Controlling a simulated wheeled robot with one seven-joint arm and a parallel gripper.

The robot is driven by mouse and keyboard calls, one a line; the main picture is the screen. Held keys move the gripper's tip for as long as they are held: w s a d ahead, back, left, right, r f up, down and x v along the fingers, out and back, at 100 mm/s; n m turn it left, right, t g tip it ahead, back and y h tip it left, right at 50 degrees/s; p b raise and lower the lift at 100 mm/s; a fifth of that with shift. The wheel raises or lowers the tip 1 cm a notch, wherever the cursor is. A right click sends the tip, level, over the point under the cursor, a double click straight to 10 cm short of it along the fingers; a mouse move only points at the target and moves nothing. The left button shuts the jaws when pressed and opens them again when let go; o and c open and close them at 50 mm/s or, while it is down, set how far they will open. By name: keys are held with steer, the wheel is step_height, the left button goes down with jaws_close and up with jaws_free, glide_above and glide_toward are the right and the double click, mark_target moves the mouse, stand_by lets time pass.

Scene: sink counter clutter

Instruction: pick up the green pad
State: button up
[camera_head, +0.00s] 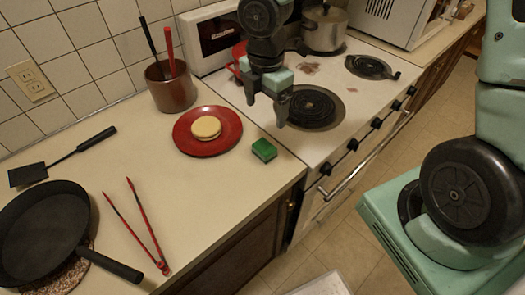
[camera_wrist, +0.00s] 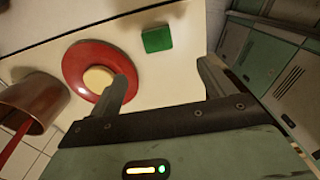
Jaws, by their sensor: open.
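The green pad (camera_head: 264,150) is a small green block lying on the beige counter, just right of the red plate and near the counter's stove-side end. In the wrist view the green pad (camera_wrist: 157,39) lies beyond the fingertips, between the two fingers and nearer the left one. My gripper (camera_head: 265,110) is open and empty. It hangs above the counter and stove edge, higher than the pad and apart from it. Both fingers of my gripper (camera_wrist: 165,72) show in the wrist view. Nothing hides the pad in either view.
A red plate (camera_head: 180,138) with a pale round item (camera_head: 207,128) sits close left of the pad. A brown utensil crock (camera_head: 171,90) stands behind it. The stove (camera_head: 335,125) adjoins at right. Tongs (camera_head: 145,235), a spatula (camera_head: 60,158) and a black pan (camera_head: 38,230) lie at left.

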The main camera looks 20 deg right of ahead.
glide_above(264, 146)
steer(key=f, duration=0.9)
steer(key=shift+s+f, duration=0.15)
steer(key=shift+s, duration=0.15)
steer(key=shift+w+f, duration=0.15)
steer(key=shift+f, duration=1.25)
steer(key=shift+w+f, duration=0.1)
steer(key=shift+f, duration=1.3)
steer(key=c, duration=1.1)
step_height(264, 146, up, 10)
steer(key=shift+r, duration=0.1)
steer(key=o, duration=0.5)
steer(key=shift+c, duration=0.2)
steer(key=c, duration=0.3)
steer(key=shift+d+p, duration=0.1)
steer(key=shift+p, duration=0.2)
